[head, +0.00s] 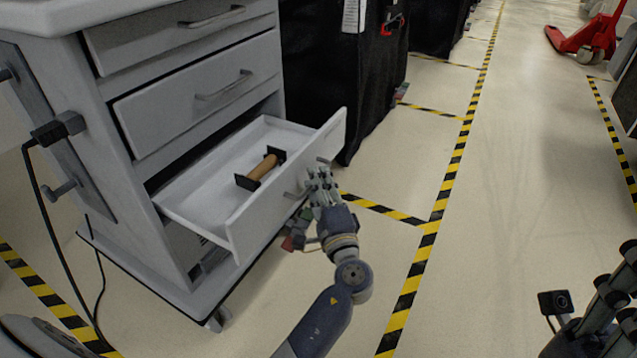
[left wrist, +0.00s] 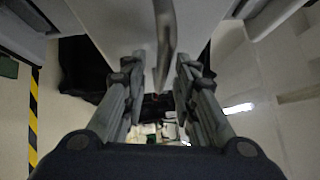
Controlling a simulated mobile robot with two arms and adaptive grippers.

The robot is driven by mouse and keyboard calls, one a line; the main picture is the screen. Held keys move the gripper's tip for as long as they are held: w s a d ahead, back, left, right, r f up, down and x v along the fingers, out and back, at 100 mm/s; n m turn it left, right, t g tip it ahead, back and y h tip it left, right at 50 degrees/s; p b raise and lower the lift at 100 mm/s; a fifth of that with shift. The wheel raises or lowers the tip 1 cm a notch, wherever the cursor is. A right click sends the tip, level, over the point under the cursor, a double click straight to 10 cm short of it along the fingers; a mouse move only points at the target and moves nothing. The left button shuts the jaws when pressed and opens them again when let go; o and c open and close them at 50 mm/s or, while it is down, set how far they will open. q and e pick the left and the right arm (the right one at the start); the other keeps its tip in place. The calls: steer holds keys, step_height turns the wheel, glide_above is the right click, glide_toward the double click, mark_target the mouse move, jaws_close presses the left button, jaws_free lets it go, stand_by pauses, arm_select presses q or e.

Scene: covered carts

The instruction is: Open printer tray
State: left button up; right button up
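A white drawer (head: 238,190), the lowest of three in a grey cabinet and the only tray-like part showing, is pulled out. A brown roller (head: 263,167) with black square ends lies inside it. My left gripper (head: 320,182) is at the outer face of the drawer front, at its handle, which it partly hides. In the left wrist view, the grey handle bar (left wrist: 165,45) stands between the two fingers of my left gripper (left wrist: 158,75), which are apart with gaps on both sides. My right gripper (head: 612,305) is at the right edge, partly cut off; its fingertips are unclear.
The cabinet's upper drawers (head: 190,95) are closed. A black covered cart (head: 335,75) stands behind the open drawer. A black cable (head: 50,215) hangs at the cabinet's left. The floor to the right is clear up to a red pallet jack (head: 590,38).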

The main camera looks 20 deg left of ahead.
arm_select(q)
steer(key=v, duration=0.7)
steer(key=shift+s+d, duration=0.15)
steer(key=shift+s, duration=0.05)
stand_by(0.5)
